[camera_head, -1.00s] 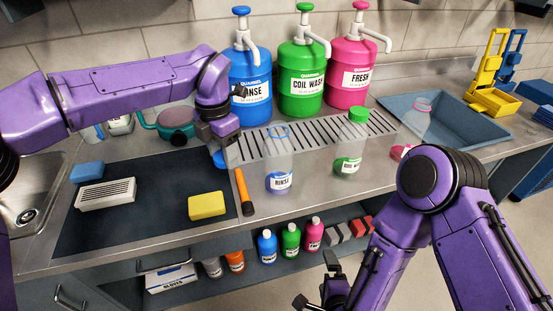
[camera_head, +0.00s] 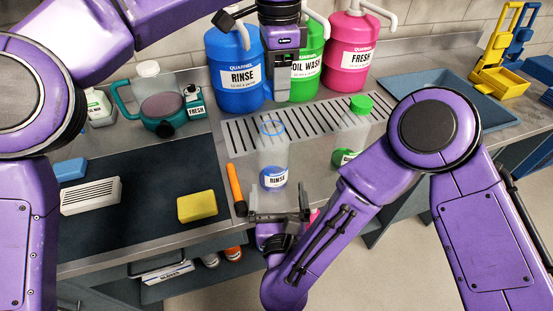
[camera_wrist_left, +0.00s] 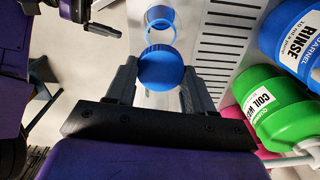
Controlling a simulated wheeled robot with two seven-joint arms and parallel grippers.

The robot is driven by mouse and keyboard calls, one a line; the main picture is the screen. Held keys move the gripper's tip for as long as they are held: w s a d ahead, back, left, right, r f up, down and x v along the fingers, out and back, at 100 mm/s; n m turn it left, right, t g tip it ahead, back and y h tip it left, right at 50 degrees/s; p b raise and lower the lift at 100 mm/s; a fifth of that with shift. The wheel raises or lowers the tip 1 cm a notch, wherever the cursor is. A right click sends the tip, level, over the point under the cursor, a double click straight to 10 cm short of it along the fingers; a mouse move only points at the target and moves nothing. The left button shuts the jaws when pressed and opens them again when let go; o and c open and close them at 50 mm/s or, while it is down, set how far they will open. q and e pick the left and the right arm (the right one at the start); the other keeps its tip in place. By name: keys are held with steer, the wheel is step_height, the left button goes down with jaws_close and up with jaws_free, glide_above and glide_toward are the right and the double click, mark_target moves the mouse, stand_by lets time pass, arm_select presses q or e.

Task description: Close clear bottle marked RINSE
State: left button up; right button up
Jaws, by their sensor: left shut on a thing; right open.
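The clear RINSE bottle (camera_head: 273,155) stands upright and uncapped on the counter, with a blue neck ring and a little blue liquid. Its open mouth also shows in the left wrist view (camera_wrist_left: 160,22). My left gripper (camera_head: 274,97) points down above and behind the bottle in the head view.
A clear bottle with a green cap (camera_head: 361,105) stands to the right, partly behind my right arm. Blue RINSE (camera_head: 238,80), green and pink (camera_head: 352,55) pump jugs stand behind the slotted drain. An orange marker-like stick (camera_head: 236,188) and yellow sponge (camera_head: 197,206) lie left.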

mark_target(273, 155)
arm_select(q)
steer(key=shift+s+a, duration=0.15)
steer(key=shift+a, duration=0.4)
arm_select(e)
steer(key=w, duration=0.4)
steer(key=w+a, duration=0.1)
steer(key=w, duration=0.7)
steer(key=shift+a, duration=0.15)
steer(key=c, duration=1.3)
arm_select(q)
steer(key=shift+f, duration=2.5)
steer(key=shift+f, duration=0.1)
steer(key=shift+f, duration=0.8)
steer(key=shift+f, duration=0.55)
